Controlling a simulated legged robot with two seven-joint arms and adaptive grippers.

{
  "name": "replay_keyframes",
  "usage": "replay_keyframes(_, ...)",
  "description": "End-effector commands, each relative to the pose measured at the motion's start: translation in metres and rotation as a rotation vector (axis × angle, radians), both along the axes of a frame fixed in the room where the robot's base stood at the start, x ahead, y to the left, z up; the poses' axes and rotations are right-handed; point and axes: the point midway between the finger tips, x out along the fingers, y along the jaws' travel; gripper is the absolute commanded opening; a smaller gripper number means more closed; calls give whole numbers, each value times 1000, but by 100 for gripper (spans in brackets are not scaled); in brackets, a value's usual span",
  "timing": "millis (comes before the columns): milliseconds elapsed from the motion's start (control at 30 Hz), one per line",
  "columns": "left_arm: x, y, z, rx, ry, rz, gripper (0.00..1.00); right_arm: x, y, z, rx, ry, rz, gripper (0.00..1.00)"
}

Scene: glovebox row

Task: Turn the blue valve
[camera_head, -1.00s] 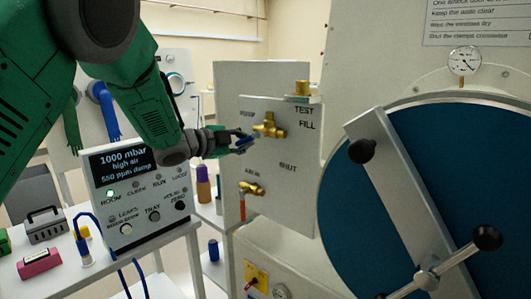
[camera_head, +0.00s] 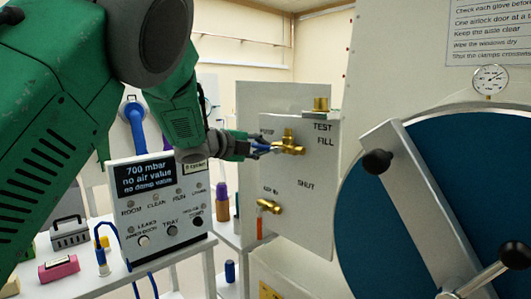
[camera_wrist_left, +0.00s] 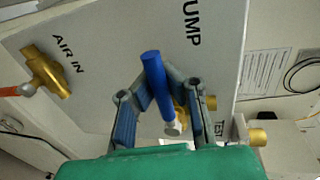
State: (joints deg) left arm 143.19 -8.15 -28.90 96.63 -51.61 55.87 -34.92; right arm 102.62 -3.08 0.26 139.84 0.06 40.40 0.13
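The blue valve is a brass valve body (camera_head: 290,143) with a blue lever handle (camera_head: 262,147), high on the white valve panel (camera_head: 305,215). In the left wrist view the blue handle (camera_wrist_left: 154,78) stands out beside the word PUMP. My left gripper (camera_head: 248,146) reaches it from the left. In the wrist view its fingers (camera_wrist_left: 160,90) close in on both sides of the handle and appear to touch it. The gripper hides part of the lettering by the valve. My right gripper is not in view.
An orange-handled AIR IN valve (camera_head: 265,208) sits lower on the panel. A display box (camera_head: 150,195) reading 700 mbar stands below my left arm. A large blue round door (camera_head: 375,225) with a clamp bar (camera_head: 425,200) is at right. A pink box (camera_head: 58,268) lies on the bench.

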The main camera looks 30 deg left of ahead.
Motion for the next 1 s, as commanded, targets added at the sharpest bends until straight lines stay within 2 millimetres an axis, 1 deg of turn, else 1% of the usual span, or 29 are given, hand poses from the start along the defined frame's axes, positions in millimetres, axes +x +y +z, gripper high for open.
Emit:
replay_keyframes(33,-2,0,-5,3,11,-2,0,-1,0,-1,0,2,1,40)
replay_keyframes(267,-2,0,-5,2,10,-3,0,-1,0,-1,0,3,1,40)
replay_keyframes(300,-2,0,-5,2,10,-4,8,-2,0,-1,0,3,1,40)
replay_keyframes(367,-2,0,-5,1,9,-4,29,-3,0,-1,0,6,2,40)
replay_keyframes(400,-2,0,-4,1,8,-3,33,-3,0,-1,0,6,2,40)
replay_keyframes(667,3,0,-4,0,7,-2,33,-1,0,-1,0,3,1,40)
replay_keyframes(767,-1,1,-3,-1,7,-1,33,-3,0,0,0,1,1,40)
replay_keyframes(867,-13,6,1,-3,5,0,33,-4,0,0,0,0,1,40)
replay_keyframes(1000,-39,15,7,-2,4,2,33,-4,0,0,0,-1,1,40)
